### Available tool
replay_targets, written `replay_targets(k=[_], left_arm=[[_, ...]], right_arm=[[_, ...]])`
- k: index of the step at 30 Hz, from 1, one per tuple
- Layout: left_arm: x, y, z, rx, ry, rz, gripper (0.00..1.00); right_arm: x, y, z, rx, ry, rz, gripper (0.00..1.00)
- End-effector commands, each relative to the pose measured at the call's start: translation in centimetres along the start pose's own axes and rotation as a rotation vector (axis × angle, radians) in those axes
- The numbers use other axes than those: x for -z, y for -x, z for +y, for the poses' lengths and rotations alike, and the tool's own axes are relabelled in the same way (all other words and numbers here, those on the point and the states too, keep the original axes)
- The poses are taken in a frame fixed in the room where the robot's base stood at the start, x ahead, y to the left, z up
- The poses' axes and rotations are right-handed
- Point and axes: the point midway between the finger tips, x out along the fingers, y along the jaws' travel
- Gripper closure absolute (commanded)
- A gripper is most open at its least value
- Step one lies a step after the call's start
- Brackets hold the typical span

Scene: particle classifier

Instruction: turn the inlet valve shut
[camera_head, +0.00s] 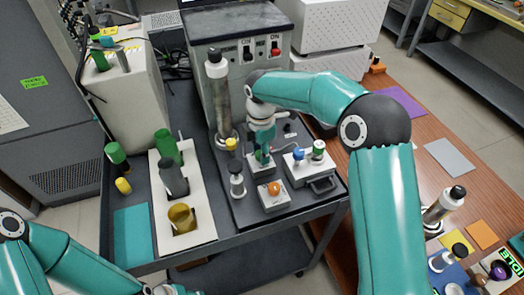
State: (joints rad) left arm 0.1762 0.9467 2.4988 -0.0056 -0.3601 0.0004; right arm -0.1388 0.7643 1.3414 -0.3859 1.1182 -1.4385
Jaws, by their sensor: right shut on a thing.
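My right gripper (261,146) points down over the black machine base in the middle. It is shut on the top of a small valve on a grey block (262,169), which I take to be the inlet valve. A bit of green shows at the fingertips; the gripper hides most of the handle, so its angle cannot be told.
Close around stand an orange-knobbed block (275,196), a unit with blue and green knobs (311,166), and a tall metal cylinder (218,95). A white rack (197,213) holds green, grey and yellow vessels at left. A switch box (240,65) stands behind.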

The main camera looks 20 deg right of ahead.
Motion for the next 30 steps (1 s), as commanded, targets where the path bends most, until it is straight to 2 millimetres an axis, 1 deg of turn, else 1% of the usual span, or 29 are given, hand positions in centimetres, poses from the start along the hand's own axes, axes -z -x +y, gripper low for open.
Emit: replay_targets(k=[1, 8, 14, 20, 30], left_arm=[[0.00, 0.00, -0.02, 0.000, 0.001, 0.000, 0.60], [0.00, -0.02, -0.02, 0.000, 0.000, 0.000, 0.60], [0.00, -0.07, -0.03, 0.000, 0.000, 0.000, 0.60], [0.00, -0.16, -0.07, 0.000, 0.000, 0.000, 0.60], [0.01, -0.45, -0.17, 0.000, 0.000, 0.000, 0.60]], right_arm=[[-0.24, 0.02, 0.03, -0.002, -0.001, -0.002, 1.00], [-0.02, 0.04, 0.09, -0.003, -0.025, -0.002, 1.00], [0.02, 0.05, 0.12, -0.004, -0.106, -0.003, 1.00], [0.04, 0.05, 0.14, -0.005, -0.248, -0.002, 1.00], [0.08, 0.05, 0.15, -0.006, -0.565, -0.001, 1.00]])
